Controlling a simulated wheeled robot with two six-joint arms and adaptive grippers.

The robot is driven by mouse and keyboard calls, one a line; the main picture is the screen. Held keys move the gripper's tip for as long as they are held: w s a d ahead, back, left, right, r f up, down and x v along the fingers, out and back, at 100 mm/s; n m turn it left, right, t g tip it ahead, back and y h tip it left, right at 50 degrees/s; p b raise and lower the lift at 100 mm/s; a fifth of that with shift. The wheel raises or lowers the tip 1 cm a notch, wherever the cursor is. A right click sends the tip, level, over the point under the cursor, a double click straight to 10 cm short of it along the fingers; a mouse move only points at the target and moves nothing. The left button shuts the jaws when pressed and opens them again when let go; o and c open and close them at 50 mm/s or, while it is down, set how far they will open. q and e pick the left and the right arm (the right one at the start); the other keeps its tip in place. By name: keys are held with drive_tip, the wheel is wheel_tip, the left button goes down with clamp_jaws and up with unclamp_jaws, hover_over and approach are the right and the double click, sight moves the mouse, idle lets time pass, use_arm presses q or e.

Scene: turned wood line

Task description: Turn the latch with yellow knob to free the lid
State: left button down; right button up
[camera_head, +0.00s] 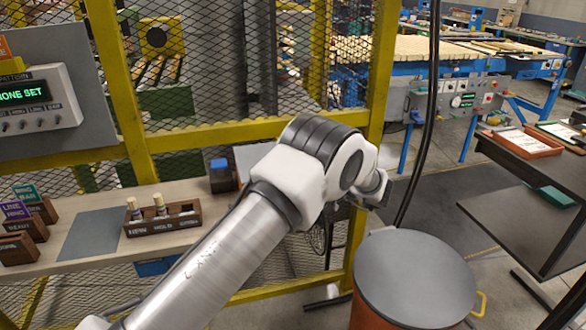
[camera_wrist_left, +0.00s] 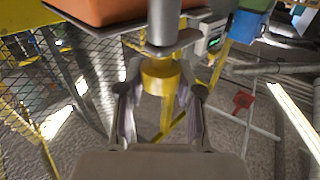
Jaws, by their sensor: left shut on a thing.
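An orange drum (camera_head: 372,312) with a round grey lid (camera_head: 418,270) stands at the lower right of the head view. The lid lies flat on top. In the left wrist view a yellow knob (camera_wrist_left: 160,76) sits at the end of a grey metal post (camera_wrist_left: 163,24). My left gripper (camera_wrist_left: 161,90) is shut on this yellow knob, one finger on each side. In the head view my left arm reaches across the middle, and its wrist hides the gripper and the knob. My right gripper is in neither view.
A yellow-framed mesh fence (camera_head: 200,135) stands behind my arm. A shelf (camera_head: 180,190) at left holds a small wooden rack (camera_head: 162,219). A dark table (camera_head: 535,185) stands right of the drum. A black cable (camera_head: 420,125) hangs near my wrist.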

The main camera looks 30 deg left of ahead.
use_arm(q)
drive_tip(key=shift+r, duration=0.15)
drive_tip(key=c, duration=0.7)
unclamp_jaws()
drive_tip(key=shift+a, duration=0.1)
drive_tip(key=shift+c, duration=0.2)
drive_tip(key=w+d, duration=0.1)
drive_tip(key=d, duration=1.1)
drive_tip(key=shift+w, duration=0.1)
